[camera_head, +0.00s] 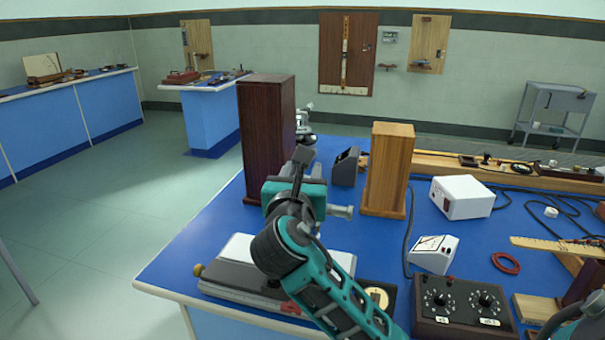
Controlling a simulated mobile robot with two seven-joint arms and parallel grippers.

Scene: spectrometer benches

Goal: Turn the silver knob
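My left arm rises from the bottom edge, and my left gripper (303,155) is over the blue bench, beside the tall dark wooden case. Its fingers are small and seen from behind, so I cannot tell if they are apart. A short silver cylindrical part (342,212) sticks out to the right just beyond my wrist. I cannot tell whether it is the silver knob. My gripper and wrist hide most of what is behind them. A silver-and-black instrument (304,124) shows partly behind the gripper. My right gripper is not in view.
The dark wooden case (267,140) and a lighter wooden case (388,170) stand on either side of my gripper.

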